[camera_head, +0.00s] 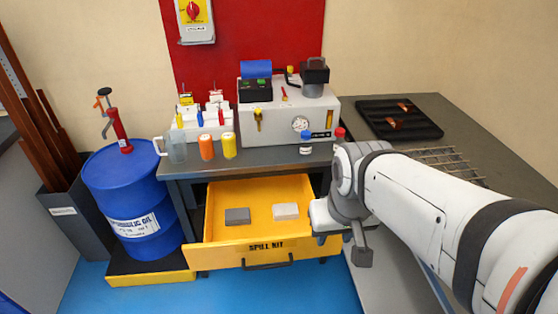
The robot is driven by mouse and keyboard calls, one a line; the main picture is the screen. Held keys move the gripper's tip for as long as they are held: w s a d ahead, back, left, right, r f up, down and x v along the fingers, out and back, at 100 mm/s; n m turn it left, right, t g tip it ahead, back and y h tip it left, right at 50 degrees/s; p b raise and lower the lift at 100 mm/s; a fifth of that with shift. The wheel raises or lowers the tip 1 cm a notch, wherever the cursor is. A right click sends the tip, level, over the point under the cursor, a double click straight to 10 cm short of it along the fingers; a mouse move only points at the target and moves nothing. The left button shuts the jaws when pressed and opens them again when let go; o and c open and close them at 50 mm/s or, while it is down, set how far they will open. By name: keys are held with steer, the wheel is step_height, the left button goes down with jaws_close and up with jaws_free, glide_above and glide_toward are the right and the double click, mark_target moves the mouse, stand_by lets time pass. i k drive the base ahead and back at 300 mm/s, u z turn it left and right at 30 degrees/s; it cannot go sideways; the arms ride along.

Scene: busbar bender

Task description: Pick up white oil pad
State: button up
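The white oil pad (285,211) lies flat in the open yellow drawer (220,250) marked SPILL KIT, on the right side of its floor. A dark grey pad (237,215) lies to its left, apart from it. My gripper (322,228) is at the end of my arm, over the drawer's right front corner and just right of the white pad in the picture. A gap shows between it and the pad. My wrist hides much of the gripper, and I cannot make out its fingers clearly.
The workbench (270,157) above the drawer holds a grey machine (275,122), orange and yellow containers (229,146) and a clear jug (176,149). A blue oil drum (130,190) stands left. A black tray (375,123) lies at right. The blue floor in front is clear.

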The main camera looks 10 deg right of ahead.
mark_target(284, 212)
steer(key=u, duration=0.1)
steer(key=i, duration=0.95)
steer(key=z, duration=0.05)
